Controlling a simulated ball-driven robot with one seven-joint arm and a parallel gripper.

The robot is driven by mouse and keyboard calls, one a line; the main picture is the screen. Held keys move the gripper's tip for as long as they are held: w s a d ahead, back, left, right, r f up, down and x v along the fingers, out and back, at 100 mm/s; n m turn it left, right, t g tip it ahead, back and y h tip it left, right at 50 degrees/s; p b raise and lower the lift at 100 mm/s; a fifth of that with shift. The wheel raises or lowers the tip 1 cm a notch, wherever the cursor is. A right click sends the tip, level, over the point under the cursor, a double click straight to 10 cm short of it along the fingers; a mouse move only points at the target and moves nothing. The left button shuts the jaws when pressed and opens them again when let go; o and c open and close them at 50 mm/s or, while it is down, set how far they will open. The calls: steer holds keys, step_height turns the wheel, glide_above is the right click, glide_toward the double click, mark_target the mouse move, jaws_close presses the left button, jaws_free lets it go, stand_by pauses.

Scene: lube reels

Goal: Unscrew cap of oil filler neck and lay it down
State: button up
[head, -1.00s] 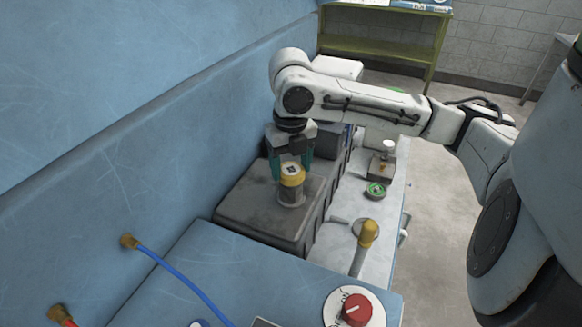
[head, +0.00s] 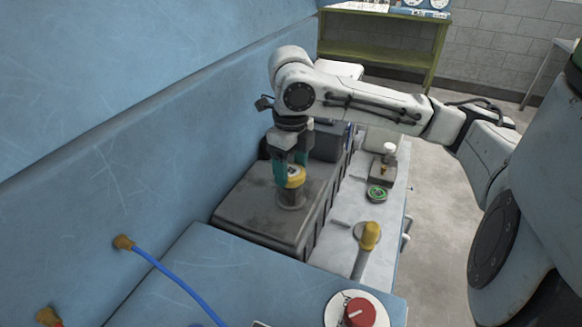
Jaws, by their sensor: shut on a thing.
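The yellow cap (head: 295,179) sits on top of the oil filler neck (head: 290,199), a short dark metal stub on the grey box (head: 240,207). My gripper (head: 292,175) points down from above with its teal fingers around the cap, and it is shut on the cap. The fingers hide part of the cap's side and top. I cannot tell whether the cap is loose from the neck.
A blue panel (head: 140,110) rises close on the left. On the pale bench at right are a green round item (head: 377,194), a yellow-topped post (head: 369,236) and a small block with a white knob (head: 389,149). A red knob (head: 358,311) is in front.

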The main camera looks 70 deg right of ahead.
steer(key=shift+a+f, duration=0.1)
steer(key=shift+f, duration=0.15)
steer(key=shift+f+n+b, duration=0.1)
steer(key=shift+n+b, duration=0.4)
steer(key=shift+n, duration=0.6)
steer(key=n, duration=0.3)
steer(key=shift+b, duration=0.35)
steer(key=o, duration=1.1)
steer(key=shift+r, duration=0.25)
steer(key=shift+o, duration=0.5)
steer(key=shift+r, duration=0.1)
